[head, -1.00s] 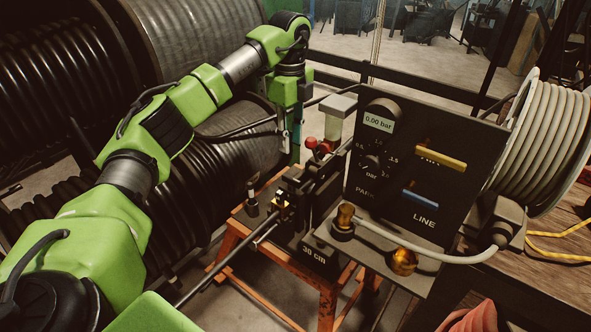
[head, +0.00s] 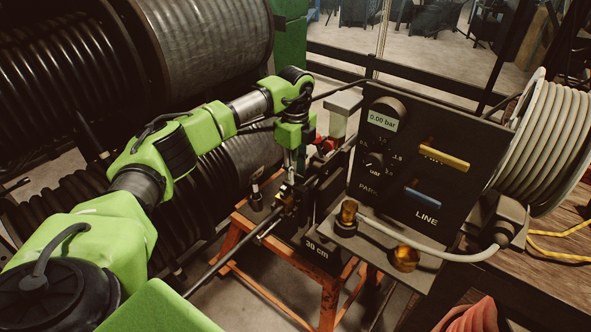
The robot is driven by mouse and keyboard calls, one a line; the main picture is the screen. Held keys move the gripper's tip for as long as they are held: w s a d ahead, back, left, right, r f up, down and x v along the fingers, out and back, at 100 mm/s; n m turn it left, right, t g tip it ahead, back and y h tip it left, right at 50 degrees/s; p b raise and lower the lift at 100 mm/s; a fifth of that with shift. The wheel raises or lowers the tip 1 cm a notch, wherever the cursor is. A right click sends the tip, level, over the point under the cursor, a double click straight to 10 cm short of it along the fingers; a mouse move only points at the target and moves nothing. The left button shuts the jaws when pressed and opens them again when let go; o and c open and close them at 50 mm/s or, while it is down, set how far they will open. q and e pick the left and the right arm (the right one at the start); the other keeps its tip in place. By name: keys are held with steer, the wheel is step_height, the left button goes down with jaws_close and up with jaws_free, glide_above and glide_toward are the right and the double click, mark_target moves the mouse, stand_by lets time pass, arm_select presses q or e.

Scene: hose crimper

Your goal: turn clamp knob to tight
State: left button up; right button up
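The hose clamp (head: 288,198) sits on the crimper's bench plate, with a brass-coloured part at its front and a black hose (head: 232,252) running into it from the lower left. I cannot make out the clamp knob clearly; it may be hidden at my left gripper. My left gripper (head: 291,168) points down just above the clamp. Its fingers look narrow and close together, and I cannot tell whether they touch anything. My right gripper is not in view.
The black panel (head: 460,200) with a 0.00 bar display and yellow and blue levers stands right of the clamp. A small black upright post (head: 256,197) is at its left. Red knobs (head: 326,145) sit close behind my gripper. The orange stand (head: 329,298) carries the plate.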

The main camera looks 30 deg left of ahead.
arm_select(q)
jaws_close()
